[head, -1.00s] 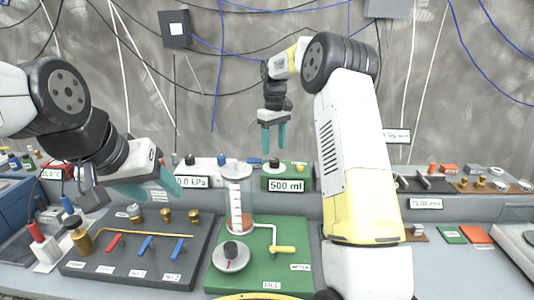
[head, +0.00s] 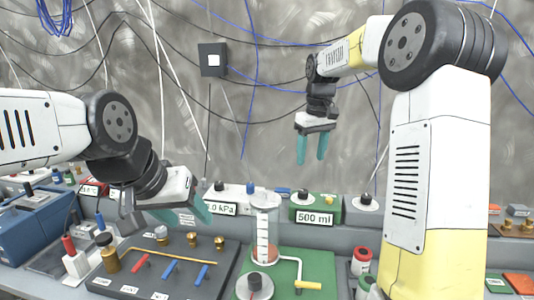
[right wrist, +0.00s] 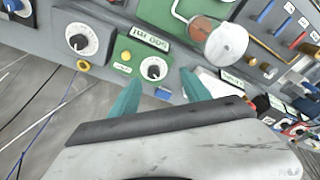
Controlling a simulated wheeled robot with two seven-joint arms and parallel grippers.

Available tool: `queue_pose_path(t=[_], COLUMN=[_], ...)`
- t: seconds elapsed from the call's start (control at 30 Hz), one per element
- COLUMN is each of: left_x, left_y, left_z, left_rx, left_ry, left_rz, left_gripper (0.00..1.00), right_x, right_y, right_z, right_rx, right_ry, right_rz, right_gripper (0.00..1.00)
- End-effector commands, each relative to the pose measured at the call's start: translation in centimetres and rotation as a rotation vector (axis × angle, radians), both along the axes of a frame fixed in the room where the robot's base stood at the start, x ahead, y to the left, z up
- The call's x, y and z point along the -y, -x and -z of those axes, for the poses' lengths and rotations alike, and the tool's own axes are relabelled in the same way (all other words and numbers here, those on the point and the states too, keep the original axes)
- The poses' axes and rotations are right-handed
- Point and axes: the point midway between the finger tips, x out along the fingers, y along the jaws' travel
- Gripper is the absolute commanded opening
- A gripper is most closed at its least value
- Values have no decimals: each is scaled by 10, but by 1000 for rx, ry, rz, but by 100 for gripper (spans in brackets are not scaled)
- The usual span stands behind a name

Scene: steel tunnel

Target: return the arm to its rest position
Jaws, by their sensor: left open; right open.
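My right gripper (head: 312,149) hangs in the air at the upper middle of the head view, fingers pointing down, above and behind the green 500 ml box (head: 305,212). Its two teal fingers are apart with nothing between them. In the right wrist view, the fingers (right wrist: 160,95) are spread with the green box beyond them. My left gripper (head: 194,214) is at the left, low over the back of the dark valve board (head: 150,277). It is tilted, and its teal fingers are empty.
A clear cylinder with reddish liquid (head: 265,225) stands on the green board (head: 310,270). A 0 kPa box (head: 222,205) is behind it. A blue box (head: 25,225) sits at the left. Cables hang along the grey wall. The air around my right gripper is clear.

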Motion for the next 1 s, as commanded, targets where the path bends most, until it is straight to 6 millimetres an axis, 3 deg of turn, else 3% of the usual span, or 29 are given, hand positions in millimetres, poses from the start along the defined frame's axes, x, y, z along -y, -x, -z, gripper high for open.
queue_pose_path(t=[0.1, 0.3, 0.47, 0.6, 0.8, 1.0], left_x=[0, 0, 0, 0, 0, 0], left_y=[0, 0, 0, 0, 0, 0], left_z=[0, 0, 0, 0, 0, 0], left_rx=[0, 0, 0, 0, 0, 0], left_ry=[0, 0, 0, 0, 0, 0], left_rz=[0, 0, 0, 0, 0, 0], left_gripper=[55, 55, 55, 55, 55, 55], right_x=[3, 5, 6, 5, 2, 0], right_y=[47, 125, 188, 236, 277, 287], right_z=[-24, -39, -34, -19, 3, 11], right_rx=[63, 158, 230, 284, 332, 343], right_ry=[-30, -95, -158, -216, -277, -295], right_rz=[56, 155, 236, 304, 368, 387], right_gripper=[55, 55, 55, 55, 55, 55])
